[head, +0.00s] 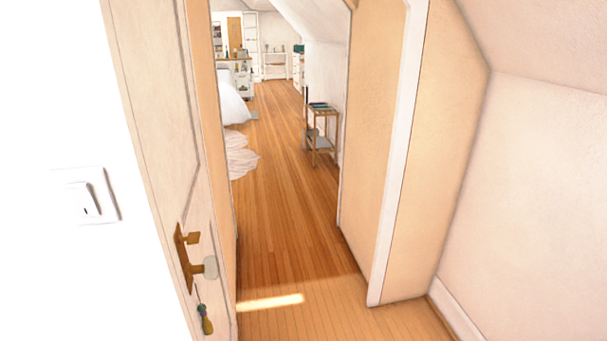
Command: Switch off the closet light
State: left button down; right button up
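A white light switch (90,200) sits on the bright white wall at the left of the head view, left of the door. Its square plate carries a rocker with a small dark mark near its lower part. I cannot tell from this which way the rocker is pressed. The closet lamp itself is not in view. Neither of my grippers shows in the head view.
An open door (205,200) with a brass handle plate (187,262) and a hanging tassel (205,320) stands right of the switch. Beyond the doorway is a long wooden floor (285,220). A small wooden side table (320,125) stands by the right wall.

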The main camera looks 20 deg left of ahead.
aim_at(85, 204)
jog(key=u, duration=1.75)
